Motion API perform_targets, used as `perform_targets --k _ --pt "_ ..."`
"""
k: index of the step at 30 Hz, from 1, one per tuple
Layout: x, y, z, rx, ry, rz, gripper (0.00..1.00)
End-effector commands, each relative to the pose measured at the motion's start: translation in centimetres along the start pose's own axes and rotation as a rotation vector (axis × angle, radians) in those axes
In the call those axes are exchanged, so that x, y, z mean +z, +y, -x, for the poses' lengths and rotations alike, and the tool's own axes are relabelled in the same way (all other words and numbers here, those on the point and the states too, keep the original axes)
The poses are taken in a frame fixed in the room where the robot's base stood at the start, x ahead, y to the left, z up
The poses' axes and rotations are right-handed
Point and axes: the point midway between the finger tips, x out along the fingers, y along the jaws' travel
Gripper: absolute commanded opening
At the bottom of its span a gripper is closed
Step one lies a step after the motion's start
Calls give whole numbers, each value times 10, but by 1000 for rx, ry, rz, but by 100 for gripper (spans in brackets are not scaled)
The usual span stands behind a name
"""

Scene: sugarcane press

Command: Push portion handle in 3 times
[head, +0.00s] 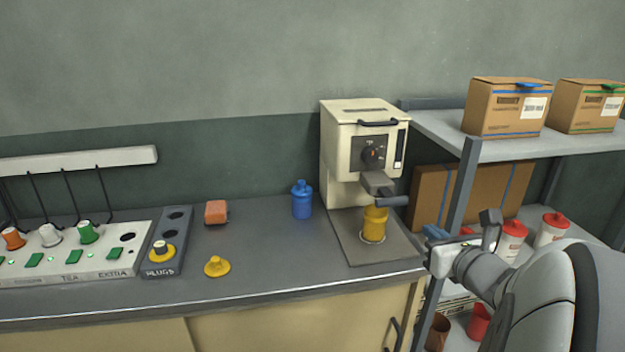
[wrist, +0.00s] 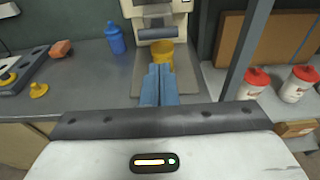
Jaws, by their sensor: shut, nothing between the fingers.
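The cream press machine (head: 365,150) stands at the right end of the counter. Its dark portion handle (head: 390,198) sticks out at the front, below the dial, and also shows in the wrist view (wrist: 155,33). A yellow cup (head: 374,224) stands upright under the handle on the machine's base plate; in the wrist view the cup (wrist: 162,50) is partly hidden behind my fingers. My gripper (head: 430,233) is shut and empty, to the right of and lower than the handle, apart from it. In the wrist view its blue fingers (wrist: 160,72) point toward the machine.
A blue bottle (head: 302,199), an orange block (head: 216,212) and a yellow plug (head: 217,266) sit on the counter left of the machine. A shelf (head: 540,147) with boxes and red-lidded containers stands right. The counter front between is clear.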

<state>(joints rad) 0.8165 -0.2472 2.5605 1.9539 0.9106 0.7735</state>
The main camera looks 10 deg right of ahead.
Motion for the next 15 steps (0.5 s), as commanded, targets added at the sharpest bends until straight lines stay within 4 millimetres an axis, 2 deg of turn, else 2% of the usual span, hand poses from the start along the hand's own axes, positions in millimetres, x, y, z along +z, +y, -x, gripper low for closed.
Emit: perform_targets --k 8,11,15 --pt "0 2 -10 3 -2 0 0" --pt "0 4 -24 6 0 -1 0" --pt "-4 5 -55 8 0 1 0"
